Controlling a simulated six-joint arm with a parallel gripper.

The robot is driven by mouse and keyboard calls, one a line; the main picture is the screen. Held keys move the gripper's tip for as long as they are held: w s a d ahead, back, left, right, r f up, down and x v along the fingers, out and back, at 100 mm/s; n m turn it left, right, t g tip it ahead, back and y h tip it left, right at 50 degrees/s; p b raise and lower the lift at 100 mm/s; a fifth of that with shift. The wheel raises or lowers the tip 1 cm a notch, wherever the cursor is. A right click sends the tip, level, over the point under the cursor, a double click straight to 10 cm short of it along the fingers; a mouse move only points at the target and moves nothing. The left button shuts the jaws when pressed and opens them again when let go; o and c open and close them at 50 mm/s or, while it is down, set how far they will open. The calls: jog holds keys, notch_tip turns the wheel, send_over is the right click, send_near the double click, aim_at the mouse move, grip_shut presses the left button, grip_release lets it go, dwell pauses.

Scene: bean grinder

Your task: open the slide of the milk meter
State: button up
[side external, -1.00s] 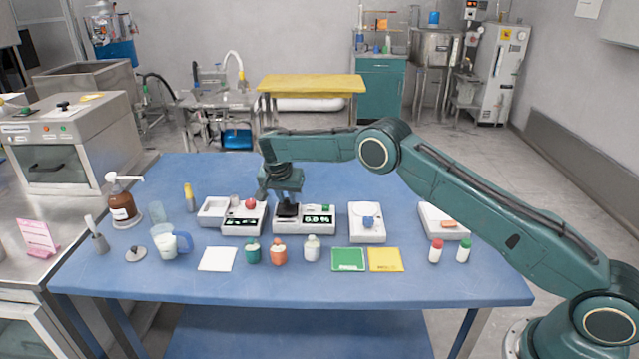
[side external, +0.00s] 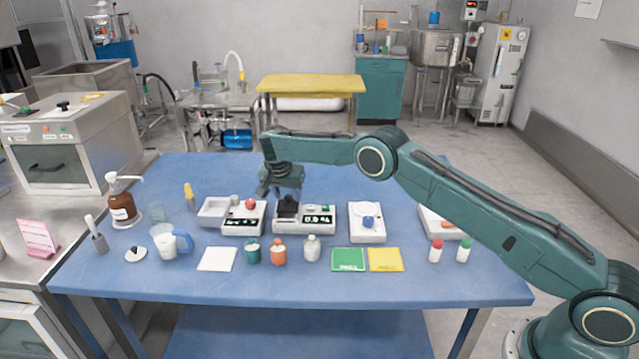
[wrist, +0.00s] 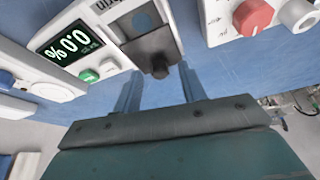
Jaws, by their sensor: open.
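The milk meter, a white box (side external: 319,217) with a lit display and a green button, sits mid-table. Its black slide (side external: 288,206) with a raised knob is at its left end. In the wrist view the display (wrist: 70,44) reads 0.0 %. The black slide (wrist: 150,43) lies just ahead of the fingers, with a greyish area beside it on the meter. My gripper (side external: 281,192) is open and empty, just behind and above the slide. In the wrist view its two fingers (wrist: 160,92) are spread, with the knob ahead of the gap, not clasped.
A second white meter (side external: 243,217) with a red knob and tray stands close on the left. A white device (side external: 367,225) with a blue knob stands right. Small bottles (side external: 279,252) and coloured cards (side external: 348,259) lie in front. The table behind is clear.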

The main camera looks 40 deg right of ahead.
jog(key=v, duration=1.3)
jog(key=shift+a+r, duration=0.2)
jog(key=shift+r, duration=0.1)
jog(key=shift+s, duration=0.15)
